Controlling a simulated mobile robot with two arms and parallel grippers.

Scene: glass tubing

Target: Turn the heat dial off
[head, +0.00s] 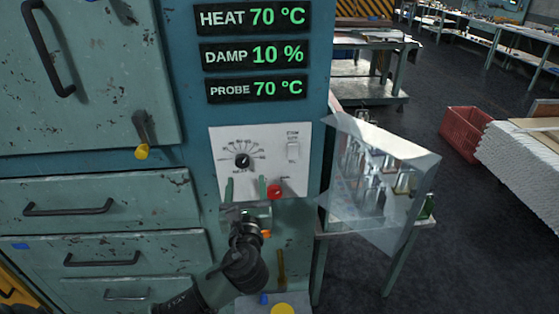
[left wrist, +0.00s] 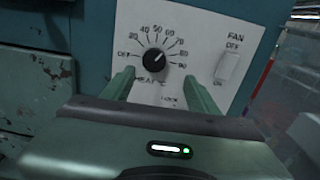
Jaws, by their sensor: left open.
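The heat dial (head: 242,160) is a round black knob on a white panel (head: 268,138). In the left wrist view the heat dial (left wrist: 154,60) sits inside an arc of numbers with OFF at its left end. Its white pointer aims up and to the right, among the higher numbers. My left gripper (head: 246,185) is open just below the dial. In the left wrist view its green fingers (left wrist: 158,80) stand apart, one low on each side of the knob; I cannot tell whether they touch the panel. My right gripper is not in view.
A fan switch (left wrist: 228,66) is right of the dial. A red knob (head: 274,191) sits close to my right-hand finger. Displays above read HEAT 70 (head: 252,16), DAMP 10 (head: 254,55) and PROBE 70 (head: 256,88). A clear case of glassware (head: 380,185) stands to the right.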

